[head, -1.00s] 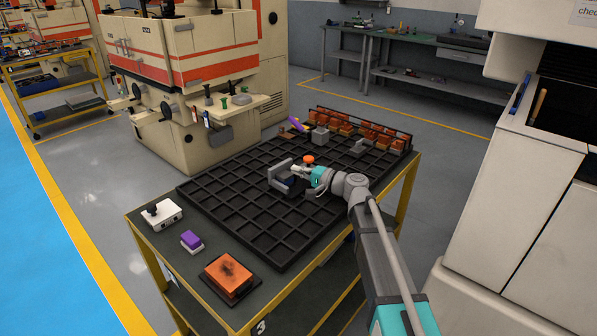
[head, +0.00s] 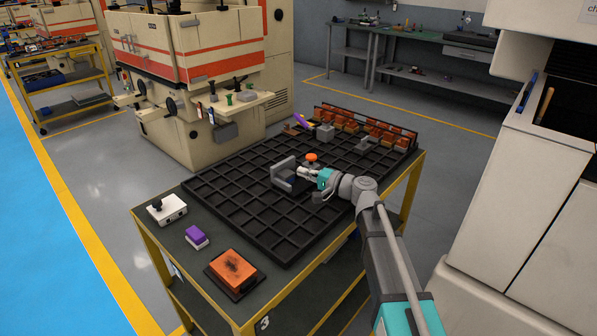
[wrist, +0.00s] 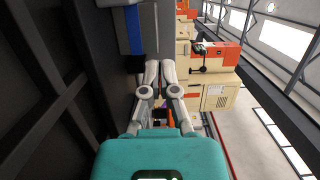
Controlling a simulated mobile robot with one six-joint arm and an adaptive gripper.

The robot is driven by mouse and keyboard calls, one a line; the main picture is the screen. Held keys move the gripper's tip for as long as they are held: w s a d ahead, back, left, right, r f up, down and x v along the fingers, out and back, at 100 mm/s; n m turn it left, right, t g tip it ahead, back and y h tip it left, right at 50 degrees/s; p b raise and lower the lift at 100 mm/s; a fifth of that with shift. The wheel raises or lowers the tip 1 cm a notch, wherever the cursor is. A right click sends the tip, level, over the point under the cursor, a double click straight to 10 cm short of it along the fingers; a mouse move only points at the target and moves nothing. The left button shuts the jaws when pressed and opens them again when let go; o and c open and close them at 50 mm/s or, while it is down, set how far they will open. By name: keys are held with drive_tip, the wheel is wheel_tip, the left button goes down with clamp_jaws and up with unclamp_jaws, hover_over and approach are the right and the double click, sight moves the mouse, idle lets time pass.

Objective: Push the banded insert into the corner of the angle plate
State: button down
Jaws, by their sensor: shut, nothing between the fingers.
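The grey angle plate (head: 283,169) stands on the black gridded tray, left of my gripper in the head view. My gripper (head: 301,171) is shut and empty, with its fingertips close to the open side of the plate. In the wrist view the fingertips (wrist: 160,63) meet at the middle. The insert, a grey block with a blue band (wrist: 133,30), lies just past the fingertips at the top of that view. In the head view the insert is small and partly hidden by my gripper. I cannot tell whether fingers and insert touch, or how close it is to the corner.
An orange-topped piece (head: 311,158) stands just behind my gripper. Orange electrodes (head: 375,128) line the tray's back. A white box (head: 167,209), a purple block (head: 196,235) and an orange block (head: 236,268) lie on the cart's front left. Much of the tray (head: 235,195) is clear.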

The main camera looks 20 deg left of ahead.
drive_tip(key=d, duration=0.2)
drive_tip(key=s+d, duration=0.1)
drive_tip(key=d, duration=0.4)
drive_tip(key=shift+s+d, duration=0.25)
drive_tip(key=shift+d, duration=0.1)
